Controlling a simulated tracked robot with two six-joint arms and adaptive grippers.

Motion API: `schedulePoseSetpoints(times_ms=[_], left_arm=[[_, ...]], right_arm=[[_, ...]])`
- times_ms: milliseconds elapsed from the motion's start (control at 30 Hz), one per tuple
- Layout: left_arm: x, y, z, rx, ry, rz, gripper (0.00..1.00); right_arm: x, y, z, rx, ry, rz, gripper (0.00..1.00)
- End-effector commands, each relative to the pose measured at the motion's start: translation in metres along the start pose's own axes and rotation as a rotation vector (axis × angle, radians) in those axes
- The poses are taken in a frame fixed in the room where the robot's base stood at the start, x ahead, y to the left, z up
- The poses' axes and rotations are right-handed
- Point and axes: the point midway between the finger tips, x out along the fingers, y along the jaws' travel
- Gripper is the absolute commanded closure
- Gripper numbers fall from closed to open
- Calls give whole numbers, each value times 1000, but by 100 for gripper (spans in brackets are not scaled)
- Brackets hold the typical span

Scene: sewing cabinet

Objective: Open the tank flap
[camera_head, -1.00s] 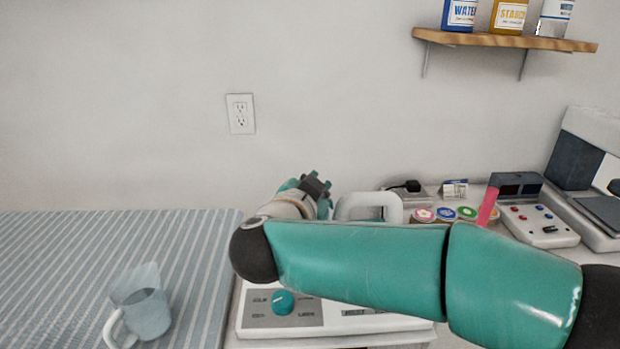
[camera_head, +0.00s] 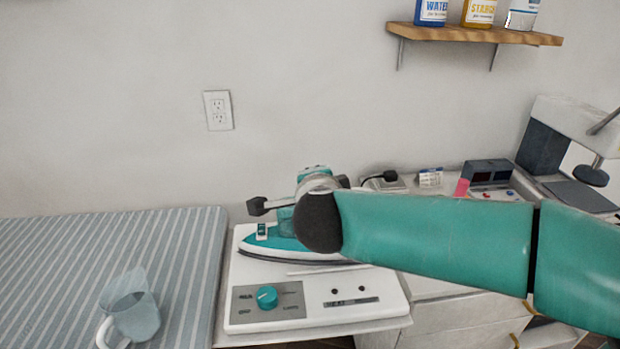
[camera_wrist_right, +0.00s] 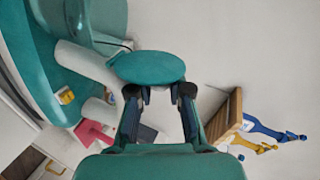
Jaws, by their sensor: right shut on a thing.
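The iron (camera_head: 285,243), teal with a white base, lies on the white station, its nose to the left. A small upright tab (camera_head: 262,230) stands on its nose; I cannot tell if it is the tank flap. My right gripper (camera_head: 268,206) is just above the nose, its dark finger pointing left. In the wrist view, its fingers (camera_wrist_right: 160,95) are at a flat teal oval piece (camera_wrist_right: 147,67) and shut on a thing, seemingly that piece. My forearm hides the iron's rear and handle. My left gripper is not in view.
The station's front has a teal knob (camera_head: 266,297). A striped ironing board (camera_head: 60,250) with a clear measuring cup (camera_head: 132,308) lies at left. A pink object (camera_head: 461,188) and a dark box (camera_head: 490,172) stand at right. A shelf (camera_head: 470,34) holds bottles.

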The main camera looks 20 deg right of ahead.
Motion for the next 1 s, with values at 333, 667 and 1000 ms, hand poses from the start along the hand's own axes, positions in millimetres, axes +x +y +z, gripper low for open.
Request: schedulePoseSetpoints(times_ms=[333, 667, 1000], left_arm=[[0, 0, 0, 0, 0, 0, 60], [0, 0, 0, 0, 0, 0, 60], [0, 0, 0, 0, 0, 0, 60]], right_arm=[[1, 4, -2, 50, -21, 6, 100], [1, 5, -2, 48, -21, 7, 75], [1, 4, -2, 49, -21, 6, 56]])
